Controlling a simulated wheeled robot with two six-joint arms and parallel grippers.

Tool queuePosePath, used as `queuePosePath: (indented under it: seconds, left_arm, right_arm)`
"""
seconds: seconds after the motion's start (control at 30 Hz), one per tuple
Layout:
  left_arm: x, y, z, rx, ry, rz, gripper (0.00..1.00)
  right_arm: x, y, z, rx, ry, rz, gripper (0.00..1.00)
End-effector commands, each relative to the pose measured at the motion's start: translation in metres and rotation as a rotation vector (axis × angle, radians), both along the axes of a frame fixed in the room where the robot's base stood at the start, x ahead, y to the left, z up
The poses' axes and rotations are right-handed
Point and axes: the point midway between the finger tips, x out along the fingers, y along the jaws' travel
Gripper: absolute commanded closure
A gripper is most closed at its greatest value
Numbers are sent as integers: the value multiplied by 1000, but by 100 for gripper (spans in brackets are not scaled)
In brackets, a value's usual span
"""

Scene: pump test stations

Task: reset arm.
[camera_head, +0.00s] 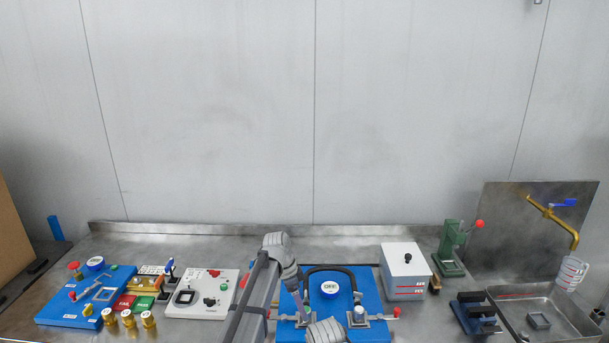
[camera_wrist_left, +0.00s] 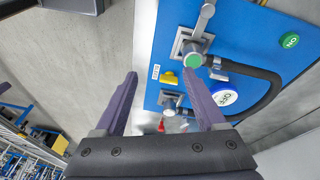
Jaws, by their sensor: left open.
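My left arm reaches over the blue pump board (camera_head: 372,290) at the middle of the bench. The blue board (camera_wrist_left: 245,30) lies beyond the right finger, with a green-capped valve (camera_wrist_left: 193,60), a black hose (camera_wrist_left: 262,82) and a round white gauge (camera_wrist_left: 224,97). My arm hides part of the board in the head view. I cannot make out the right gripper.
A white panel (camera_head: 228,286) and a blue board with small parts (camera_head: 62,312) are on the left. Several brass fittings (camera_head: 128,319) stand in front. To the right are a white box (camera_head: 405,262), a green press (camera_head: 447,250) and a metal sink (camera_head: 565,318).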

Motion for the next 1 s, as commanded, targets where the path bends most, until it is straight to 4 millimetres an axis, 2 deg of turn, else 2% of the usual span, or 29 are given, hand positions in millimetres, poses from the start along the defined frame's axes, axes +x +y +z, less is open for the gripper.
queuePosePath:
  seconds: [0.03, 0.1, 0.2, 0.3, 0.4, 0.5, 0.6, 1.0]
  left_arm:
    - [-57, -1, -9, 45, 30, 84, 28]
    - [-107, 0, -15, 114, 65, 232, 28]
    - [-172, 7, -23, 205, 92, 437, 28]
    - [-224, 17, -28, 279, 96, 622, 28]
    - [-261, 27, -31, 331, 86, 769, 28]
    - [-285, 34, -32, 361, 75, 872, 28]
    - [-295, 38, -32, 377, 68, 929, 28]
    - [-296, 39, -32, 381, 66, 951, 28]
  right_arm:
    - [0, 0, -7, 0, 0, 0, 50]
    - [0, 0, -11, 0, 0, 0, 50]
    - [0, 0, -16, 0, 0, -1, 50]
    - [0, 0, -20, 0, 0, -1, 50]
    - [0, 0, -23, 0, 0, -1, 50]
    - [0, 0, -25, 0, 0, -1, 50]
    - [0, 0, -26, 0, 0, -1, 50]
    - [0, 0, -25, 0, 0, -1, 50]
